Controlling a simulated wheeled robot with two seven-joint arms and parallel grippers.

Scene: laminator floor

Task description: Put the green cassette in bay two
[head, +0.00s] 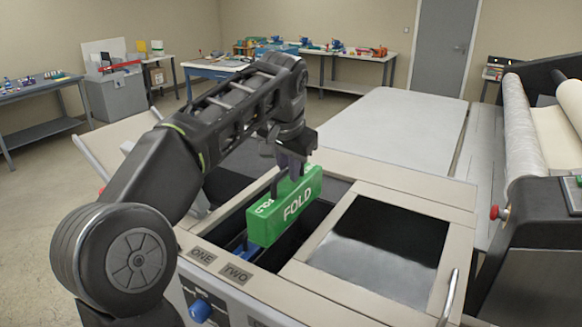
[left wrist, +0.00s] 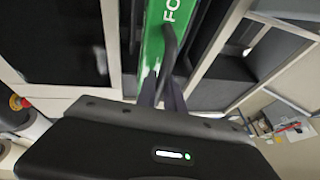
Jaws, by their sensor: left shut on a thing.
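The green cassette (head: 284,205), marked FOLD, hangs above an open dark bay in the machine's top. My left gripper (head: 292,172) is shut on its upper part from above. In the left wrist view the cassette (left wrist: 156,35) shows between the fingers (left wrist: 160,85). The label TWO (head: 236,274) is on the front rim, below the opening and to the right of the label ONE (head: 202,256). Something blue (head: 244,252) sits low in the opening at the left of the cassette. The cassette hides part of the opening; whether its lower edge is inside cannot be told. My right gripper is not in view.
A framed glossy dark panel (head: 385,245) lies right of the opening. A metal handle (head: 448,298) stands at its right. A blue knob (head: 200,311) is on the front face. Rolls (head: 522,135) and a red knob (head: 497,212) are at the right. A flat pale table (head: 390,130) is behind.

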